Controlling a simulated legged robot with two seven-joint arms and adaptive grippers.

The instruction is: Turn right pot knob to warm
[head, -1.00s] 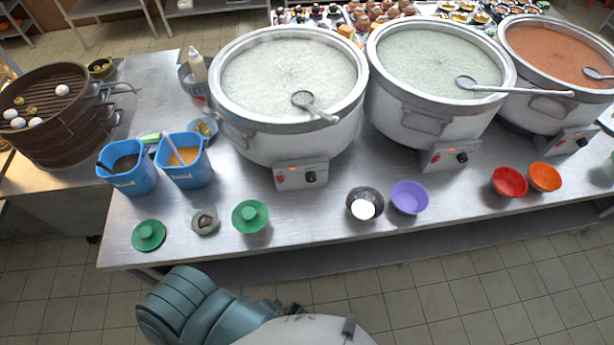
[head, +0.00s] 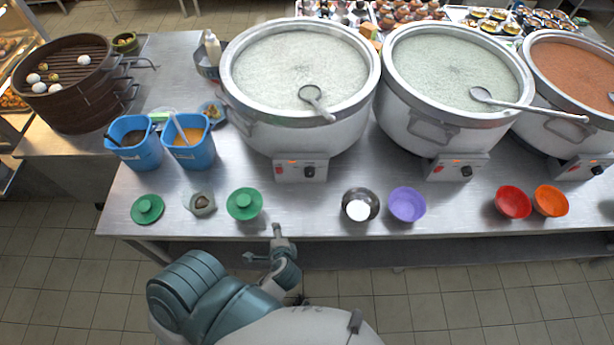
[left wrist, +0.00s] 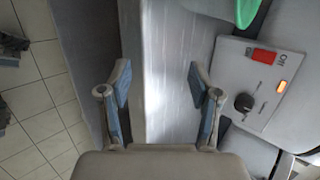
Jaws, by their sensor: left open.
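The right pot (head: 568,80) holds reddish-orange congee and stands at the far right of the head view. Its control box (head: 580,168) has a dark knob (head: 597,170) on its front, too small to read its setting. My left gripper (head: 264,245) is open and empty by the table's front edge, below the left pot's control box (head: 300,169), far from the right pot. In the left wrist view, my left gripper (left wrist: 160,88) has its fingers apart. A control box (left wrist: 262,80) there shows a red switch, a lit orange lamp and a black knob (left wrist: 244,103).
The left pot (head: 297,90) and middle pot (head: 455,85) hold pale congee and ladles.

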